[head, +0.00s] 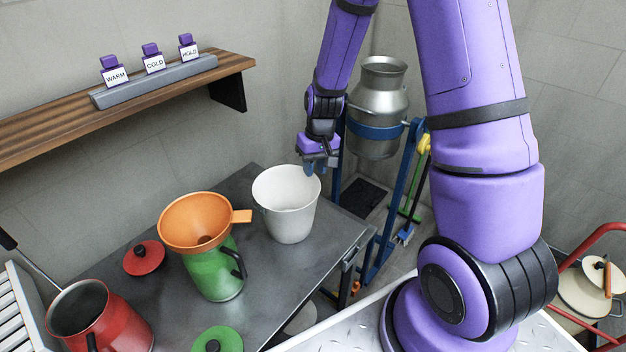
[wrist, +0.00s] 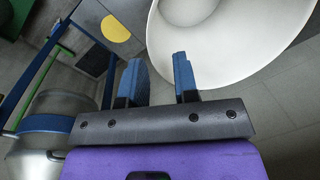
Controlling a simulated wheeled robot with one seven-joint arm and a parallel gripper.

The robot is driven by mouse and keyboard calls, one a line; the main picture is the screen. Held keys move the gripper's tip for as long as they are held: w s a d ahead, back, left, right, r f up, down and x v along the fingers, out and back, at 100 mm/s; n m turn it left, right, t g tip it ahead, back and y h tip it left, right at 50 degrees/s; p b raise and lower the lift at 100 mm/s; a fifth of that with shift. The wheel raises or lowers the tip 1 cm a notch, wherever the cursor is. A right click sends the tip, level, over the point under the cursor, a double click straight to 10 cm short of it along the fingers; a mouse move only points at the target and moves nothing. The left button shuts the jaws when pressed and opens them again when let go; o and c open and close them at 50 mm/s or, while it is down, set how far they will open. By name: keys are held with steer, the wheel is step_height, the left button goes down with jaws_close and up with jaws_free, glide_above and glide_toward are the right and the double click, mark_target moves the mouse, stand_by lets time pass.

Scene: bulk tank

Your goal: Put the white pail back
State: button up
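The white pail (head: 287,212) stands upright on the dark metal table (head: 258,328), near its right edge. My gripper (head: 317,170) is at the right side of the pail's rim, pointing down. In the wrist view, my gripper (wrist: 160,75) is open, with a clear gap between its two blue fingers. The white pail (wrist: 225,45) fills the upper right there. One finger overlaps the pail's rim and the other lies outside it. I cannot tell whether either finger touches the pail.
Left of the pail stands a green jug (head: 213,272) with an orange funnel (head: 193,222) in it. A red pot (head: 98,318), red lid (head: 144,257) and green lid (head: 218,340) are nearby. A metal churn (head: 378,105) hangs in a blue frame behind. A shelf (head: 60,118) holds labelled blocks.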

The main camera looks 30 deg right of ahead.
steer(key=s+r+t, duration=0.1)
steer(key=s+r, duration=0.2)
steer(key=r, duration=0.5)
steer(key=s+a+r+t, duration=0.1)
steer(key=s+r, duration=0.3)
steer(key=r, duration=0.4)
steer(key=s+r+t, duration=0.1)
steer(key=s+r, duration=0.2)
steer(key=r, duration=0.5)
steer(key=s+r+t, duration=0.1)
steer(key=s+r, duration=0.3)
steer(key=s, duration=0.3)
steer(key=s+r+t+h, duration=0.1)
steer(key=s+r, duration=0.2)
steer(key=s, duration=0.4)
steer(key=shift+s+r+n, duration=0.3)
steer(key=shift+s+r, duration=0.1)
steer(key=shift+a, duration=0.15)
